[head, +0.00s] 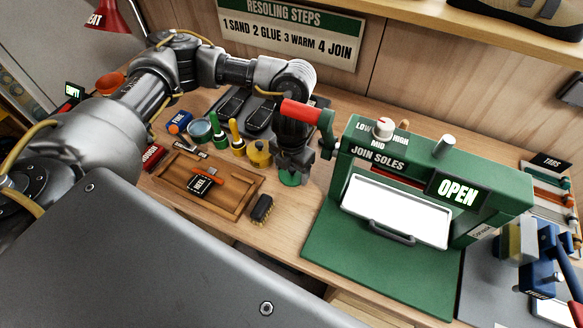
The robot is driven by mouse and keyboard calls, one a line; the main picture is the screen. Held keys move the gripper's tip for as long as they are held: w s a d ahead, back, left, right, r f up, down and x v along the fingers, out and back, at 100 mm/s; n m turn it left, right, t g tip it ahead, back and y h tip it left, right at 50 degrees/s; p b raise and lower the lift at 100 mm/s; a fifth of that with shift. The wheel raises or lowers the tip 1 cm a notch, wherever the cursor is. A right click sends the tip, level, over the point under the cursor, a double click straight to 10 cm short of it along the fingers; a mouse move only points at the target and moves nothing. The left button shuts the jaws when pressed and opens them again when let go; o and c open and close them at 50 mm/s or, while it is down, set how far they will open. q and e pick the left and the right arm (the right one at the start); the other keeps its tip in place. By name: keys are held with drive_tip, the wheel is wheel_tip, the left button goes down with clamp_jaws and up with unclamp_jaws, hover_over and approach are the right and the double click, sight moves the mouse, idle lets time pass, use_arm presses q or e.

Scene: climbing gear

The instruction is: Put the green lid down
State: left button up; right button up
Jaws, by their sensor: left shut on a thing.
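The green lid (291,179) is at the lower end of my left gripper (292,166), over the bench between the wooden tray and the green press. My left gripper is shut on it, and the fingers hide much of it. I cannot tell whether the lid touches the bench top. A green-topped bottle (217,131) and a yellow-topped bottle (237,140) stand to the left of the gripper, near a yellow pot (259,154). My right gripper does not show.
The green press (380,262) marked JOIN SOLES stands close on the right, its red handle (300,111) near my left wrist. A wooden tray (235,207) holds a small dark block and an orange-handled tool. A brush (262,208) lies beside it. Bare bench shows near the brush.

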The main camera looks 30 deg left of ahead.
sight(292, 169)
use_arm(q)
drive_tip(key=shift+d, duration=0.1)
drive_tip(key=shift+f, duration=0.2)
drive_tip(key=o, duration=0.7)
drive_tip(key=shift+r, duration=0.1)
drive_tip(key=shift+r, duration=0.65)
wheel_tip(292, 169, up, 11)
drive_tip(key=shift+r+b, duration=0.1)
drive_tip(key=shift+b, duration=0.8)
